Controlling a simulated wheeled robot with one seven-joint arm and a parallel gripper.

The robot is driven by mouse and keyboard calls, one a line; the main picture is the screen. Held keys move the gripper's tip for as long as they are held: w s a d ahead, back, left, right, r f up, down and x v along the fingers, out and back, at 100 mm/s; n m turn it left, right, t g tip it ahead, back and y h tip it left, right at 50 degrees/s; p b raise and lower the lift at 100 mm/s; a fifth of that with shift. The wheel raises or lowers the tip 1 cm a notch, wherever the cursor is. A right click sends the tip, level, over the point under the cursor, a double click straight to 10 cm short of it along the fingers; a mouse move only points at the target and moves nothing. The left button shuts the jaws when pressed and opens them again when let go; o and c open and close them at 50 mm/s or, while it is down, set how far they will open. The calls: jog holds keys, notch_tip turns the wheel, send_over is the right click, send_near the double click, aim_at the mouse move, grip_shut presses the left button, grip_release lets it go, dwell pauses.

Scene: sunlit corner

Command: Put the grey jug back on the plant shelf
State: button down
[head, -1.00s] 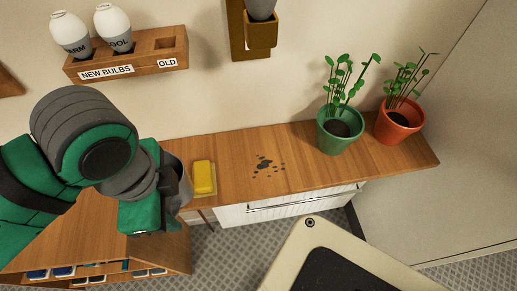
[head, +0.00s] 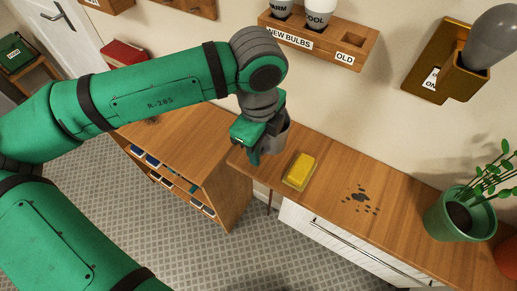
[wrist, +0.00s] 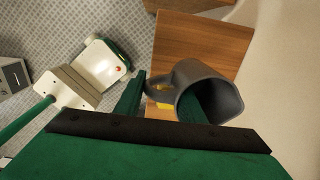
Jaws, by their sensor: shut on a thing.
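The grey jug (head: 281,138) is in my gripper (head: 262,143), at the left end of the wooden plant shelf (head: 330,172). My gripper partly hides it in the head view. In the wrist view the jug (wrist: 218,77) shows its open mouth and its handle on the left. One finger of my gripper (wrist: 165,98) reaches into the mouth and the other is outside on the handle side. I cannot tell whether the jug touches the shelf.
A yellow sponge (head: 300,170) lies on the shelf close to the jug. Dark spots (head: 361,199) mark the wood farther right. A green plant pot (head: 447,222) stands beyond them. A bulb holder (head: 325,42) hangs on the wall above. The shelf between sponge and pot is otherwise bare.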

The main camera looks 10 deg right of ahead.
jog(key=w+f, duration=0.1)
jog(key=f, duration=0.1)
jog(key=w+f, duration=0.1)
jog(key=f, duration=0.1)
jog(key=w+f, duration=0.2)
jog(key=f, duration=0.1)
jog(key=shift+w+d+f, duration=0.1)
jog(key=shift+f, duration=0.5)
jog(key=shift+f, duration=0.2)
jog(key=c, duration=1.2)
grip_release()
jog(key=shift+o, duration=0.2)
notch_tip(320, 180, up, 12)
jog(key=shift+s+a+r, duration=0.2)
jog(key=shift+s+a, duration=0.05)
